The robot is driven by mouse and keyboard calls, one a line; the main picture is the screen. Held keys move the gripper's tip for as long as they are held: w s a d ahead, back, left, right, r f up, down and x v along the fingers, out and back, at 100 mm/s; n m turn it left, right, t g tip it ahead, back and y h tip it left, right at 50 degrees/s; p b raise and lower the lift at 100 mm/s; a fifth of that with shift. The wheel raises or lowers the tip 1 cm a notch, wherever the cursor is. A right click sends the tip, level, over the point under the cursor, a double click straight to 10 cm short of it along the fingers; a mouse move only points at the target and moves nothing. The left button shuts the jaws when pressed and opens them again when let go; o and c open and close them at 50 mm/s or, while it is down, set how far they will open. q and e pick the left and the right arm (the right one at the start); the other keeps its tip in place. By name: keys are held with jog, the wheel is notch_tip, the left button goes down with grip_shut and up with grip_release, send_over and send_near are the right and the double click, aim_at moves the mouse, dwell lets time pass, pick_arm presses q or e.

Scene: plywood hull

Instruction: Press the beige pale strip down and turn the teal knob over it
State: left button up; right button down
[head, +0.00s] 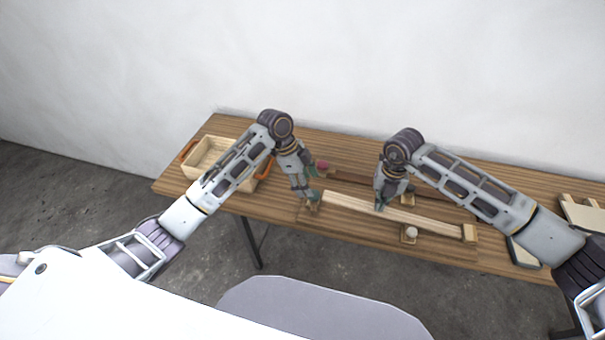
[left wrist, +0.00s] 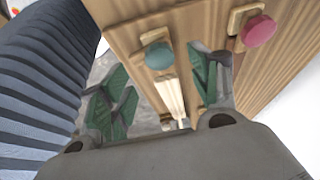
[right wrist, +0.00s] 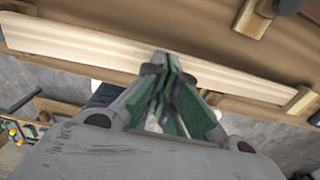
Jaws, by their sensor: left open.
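The beige pale strip (head: 345,205) lies lengthwise along a wooden board, and its pale end shows in the left wrist view (left wrist: 172,97). The teal knob (left wrist: 158,55) sits on a small wooden block by the strip's left end. My left gripper (head: 310,197) is open at this knob; its green fingers stand apart on either side of the strip's end. The knob is partly hidden by the gripper in the head view. My right gripper (head: 380,205) points down at the strip's middle, fingertips together (right wrist: 166,62); I cannot tell whether they touch it.
A pink knob (head: 322,167) stands behind the teal one, and a pale grey knob (head: 410,233) stands in front of the strip. A wooden block (head: 470,233) is at the strip's right end. A wooden tray (head: 205,160) with orange handles sits at the table's left.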

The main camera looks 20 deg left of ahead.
aim_at(314, 200)
pick_arm(q)
jog(key=shift+x, duration=2.75)
jog(key=c, duration=1.1)
